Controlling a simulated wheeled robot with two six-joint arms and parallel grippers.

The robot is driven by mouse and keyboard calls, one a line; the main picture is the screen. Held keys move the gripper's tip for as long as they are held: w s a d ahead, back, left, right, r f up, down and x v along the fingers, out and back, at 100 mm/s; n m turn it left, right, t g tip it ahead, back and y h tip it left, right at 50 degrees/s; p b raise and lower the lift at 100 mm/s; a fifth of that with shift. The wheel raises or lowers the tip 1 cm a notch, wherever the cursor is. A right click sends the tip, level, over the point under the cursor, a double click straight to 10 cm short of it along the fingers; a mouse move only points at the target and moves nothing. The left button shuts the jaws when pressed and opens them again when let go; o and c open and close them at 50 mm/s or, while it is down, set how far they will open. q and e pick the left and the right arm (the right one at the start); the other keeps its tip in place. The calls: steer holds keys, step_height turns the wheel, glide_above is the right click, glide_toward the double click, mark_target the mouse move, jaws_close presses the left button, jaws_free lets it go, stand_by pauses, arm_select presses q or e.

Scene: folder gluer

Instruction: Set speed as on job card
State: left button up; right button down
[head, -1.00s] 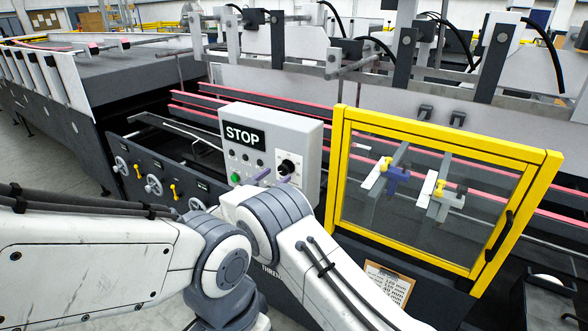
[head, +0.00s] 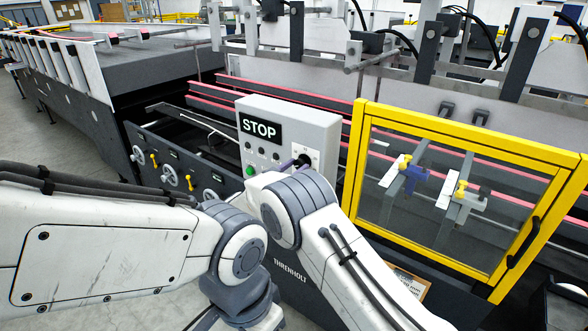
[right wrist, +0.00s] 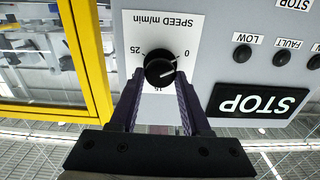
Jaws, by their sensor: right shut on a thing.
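The grey control box (head: 322,125) carries a STOP sign and the black speed knob (head: 305,159). In the right wrist view, upside down, the knob (right wrist: 160,69) sits on a white SPEED m/min scale (right wrist: 150,30) with 0 and 25 legible; the lower number is partly hidden. A light mark on the knob points to the right, toward the 0 side. My right gripper (right wrist: 160,100) is shut on the knob, one finger on each side; it also shows in the head view (head: 297,164). The job card (head: 405,283) is mostly behind my arm, unreadable. My left gripper is out of view.
A green button (head: 250,171) sits low on the box, left of the knob. A yellow-framed clear guard (head: 470,138) stands to the right. Handwheels (head: 169,174) and yellow levers line the machine's side at left. Open floor lies at far left.

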steer(key=m+b, duration=0.3)
steer(key=b, duration=0.1)
steer(key=m+b, duration=0.3)
steer(key=b, duration=0.2)
steer(key=m+b, duration=0.3)
steer(key=b, duration=0.2)
steer(key=shift+s+d+f+m, duration=0.1)
steer(key=shift+f+m, duration=0.3)
steer(key=shift+m+b, duration=6.8)
steer(key=shift+b, duration=0.5)
steer(key=shift+c, duration=1.9)
jaws_free()
steer(key=shift+r, duration=0.1)
steer(key=shift+s, duration=0.1)
